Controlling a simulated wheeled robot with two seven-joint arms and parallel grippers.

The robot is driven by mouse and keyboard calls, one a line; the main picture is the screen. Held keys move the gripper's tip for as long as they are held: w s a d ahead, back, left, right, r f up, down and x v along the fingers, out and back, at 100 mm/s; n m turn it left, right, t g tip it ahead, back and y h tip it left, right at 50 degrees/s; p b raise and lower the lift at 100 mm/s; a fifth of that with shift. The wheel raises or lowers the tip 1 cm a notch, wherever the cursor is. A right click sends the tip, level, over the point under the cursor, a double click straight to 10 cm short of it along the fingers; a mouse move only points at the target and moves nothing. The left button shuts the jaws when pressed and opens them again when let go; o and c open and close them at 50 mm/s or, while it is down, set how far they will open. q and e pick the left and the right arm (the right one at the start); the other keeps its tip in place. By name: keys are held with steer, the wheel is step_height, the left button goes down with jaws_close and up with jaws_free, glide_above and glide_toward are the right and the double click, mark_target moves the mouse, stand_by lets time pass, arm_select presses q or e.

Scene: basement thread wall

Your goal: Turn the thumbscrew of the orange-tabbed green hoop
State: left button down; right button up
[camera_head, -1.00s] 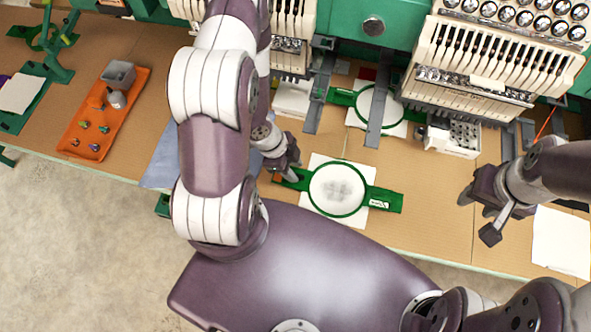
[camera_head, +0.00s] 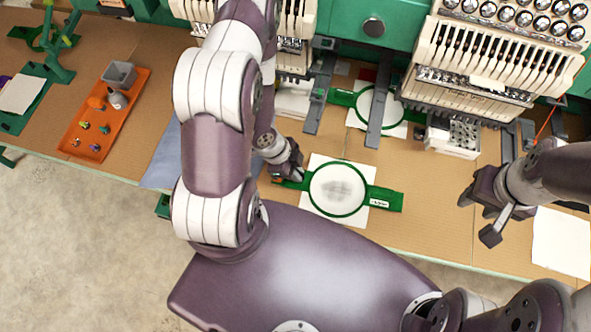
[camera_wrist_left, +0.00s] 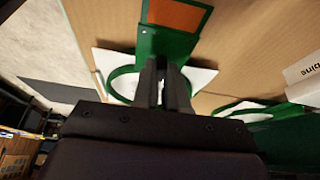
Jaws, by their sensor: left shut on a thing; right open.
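The green hoop (camera_head: 365,203) lies flat on the table with white fabric stretched in it and green arms on both sides. Its orange tab (camera_wrist_left: 175,14) shows in the left wrist view on the end of one green arm; in the head view the left gripper largely covers it. My left gripper (camera_head: 292,174) is at the hoop's left side, where the arm meets the ring. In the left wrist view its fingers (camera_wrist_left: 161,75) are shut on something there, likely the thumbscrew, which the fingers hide. My right gripper (camera_head: 475,215) is open and empty, right of the hoop.
A second green hoop (camera_head: 376,105) sits under the embroidery machine (camera_head: 470,60) behind. An orange tray (camera_head: 112,118) with small items is at the left. A white box (camera_head: 455,138) and white sheets (camera_head: 560,240) are at the right.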

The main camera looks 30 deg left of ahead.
arm_select(q)
steer(key=shift+n+t+b, duration=0.3)
steer(key=shift+n+t, duration=0.1)
steer(key=shift+n, duration=0.7)
steer(key=shift+s+n+y, duration=0.1)
steer(key=shift+n+y, duration=0.2)
steer(key=shift+n, duration=0.3)
steer(key=shift+t, duration=0.3)
steer(key=c, duration=1.2)
jaws_free()
steer(key=shift+o, duration=0.2)
steer(key=p+v, duration=0.1)
steer(key=v, duration=1.1)
steer(key=shift+a+r+p, duration=0.15)
steer(key=shift+r+p, duration=0.15)
steer(key=shift+p, duration=0.1)
